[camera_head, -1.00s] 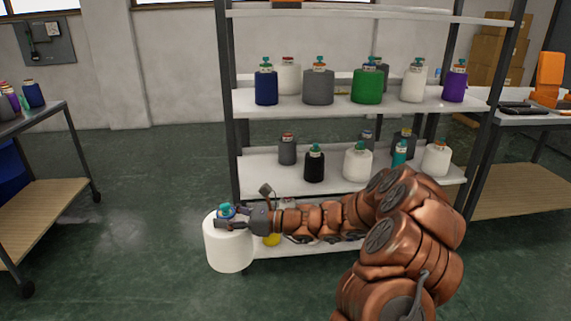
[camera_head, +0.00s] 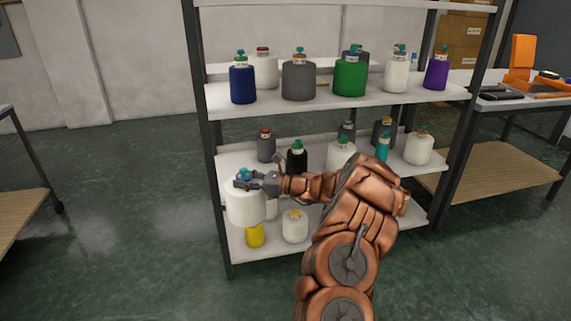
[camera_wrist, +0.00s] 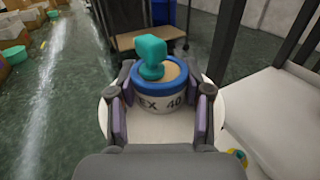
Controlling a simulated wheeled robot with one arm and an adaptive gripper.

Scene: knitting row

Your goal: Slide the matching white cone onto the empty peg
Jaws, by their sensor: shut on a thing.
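My gripper (camera_head: 254,181) is shut on the top of a large white cone (camera_head: 246,208), which hangs upright in front of the left end of the shelf rack. In the wrist view, the fingers of my gripper (camera_wrist: 160,112) close on both sides of the cone's neck. The white cone (camera_wrist: 150,127) there has a blue ring, a teal knob on top and a label with "EX 40". No empty peg can be made out in either view.
The rack's upper shelf (camera_head: 330,108) holds several coloured cones, among them a green cone (camera_head: 350,75) and a purple cone (camera_head: 436,73). Lower shelves hold more cones, with a yellow one (camera_head: 254,236) below mine. A cart (camera_head: 18,190) stands left; open floor (camera_head: 130,225) lies between.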

